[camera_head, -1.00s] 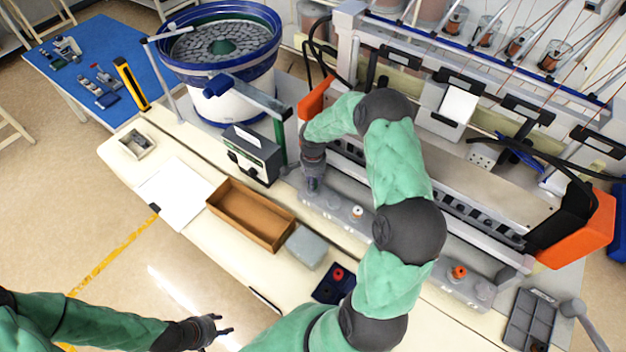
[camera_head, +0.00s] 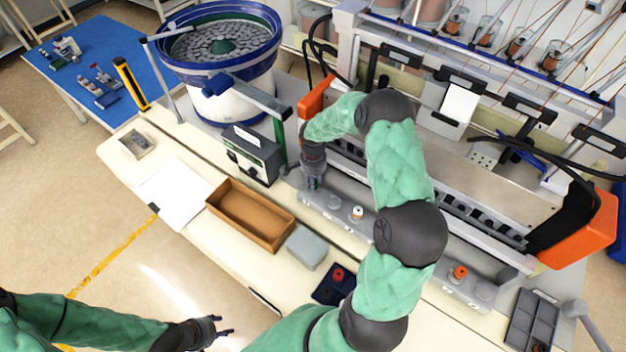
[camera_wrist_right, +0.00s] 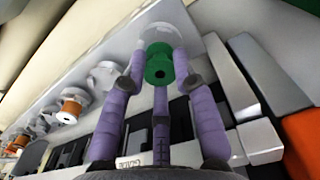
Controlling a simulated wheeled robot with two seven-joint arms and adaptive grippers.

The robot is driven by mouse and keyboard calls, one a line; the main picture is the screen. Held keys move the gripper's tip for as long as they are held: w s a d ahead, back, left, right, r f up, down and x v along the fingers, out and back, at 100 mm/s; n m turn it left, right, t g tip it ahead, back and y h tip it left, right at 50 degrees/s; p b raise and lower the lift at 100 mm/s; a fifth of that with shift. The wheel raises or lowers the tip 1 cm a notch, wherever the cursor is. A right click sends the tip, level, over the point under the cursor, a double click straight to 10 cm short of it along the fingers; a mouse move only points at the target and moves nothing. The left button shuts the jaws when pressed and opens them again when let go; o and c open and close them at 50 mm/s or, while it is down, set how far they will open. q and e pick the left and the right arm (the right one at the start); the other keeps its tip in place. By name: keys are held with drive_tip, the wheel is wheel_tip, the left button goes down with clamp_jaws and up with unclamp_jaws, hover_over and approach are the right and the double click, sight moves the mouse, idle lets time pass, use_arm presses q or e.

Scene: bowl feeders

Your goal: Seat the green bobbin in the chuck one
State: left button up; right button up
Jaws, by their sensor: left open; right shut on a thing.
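My right gripper (camera_head: 314,184) points down at the left end of the grey chuck rail (camera_head: 383,229). In the right wrist view it is shut on the green bobbin (camera_wrist_right: 159,64), which sits between the purple fingers. A pale round chuck (camera_wrist_right: 157,33) shows right behind the bobbin, in line with it. I cannot tell how deep the bobbin sits in it. In the head view the gripper hides both bobbin and chuck. The neighbouring chuck (camera_head: 335,202) is empty. My left gripper (camera_head: 222,326) is open and empty at the lower left, beyond the table's front edge.
A bobbin (camera_head: 357,212) and an orange bobbin (camera_head: 459,272) stand along the rail. A brown box (camera_head: 248,216), a grey block (camera_head: 306,247), a dark tray (camera_head: 326,291) with a red part and a grey compartment tray (camera_head: 531,322) lie on the table. The machine rises behind the rail.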

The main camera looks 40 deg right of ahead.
drive_tip(key=shift+b, duration=0.35)
drive_tip(key=shift+f+b, duration=0.55)
drive_tip(key=shift+f, duration=0.05)
idle(0.5)
drive_tip(key=o, duration=0.7)
drive_tip(key=shift+c, duration=0.2)
drive_tip(key=shift+r, duration=0.1)
wheel_tip(320, 180, up, 11)
drive_tip(key=p, duration=0.4)
drive_tip(key=shift+p, duration=0.4)
idle(0.5)
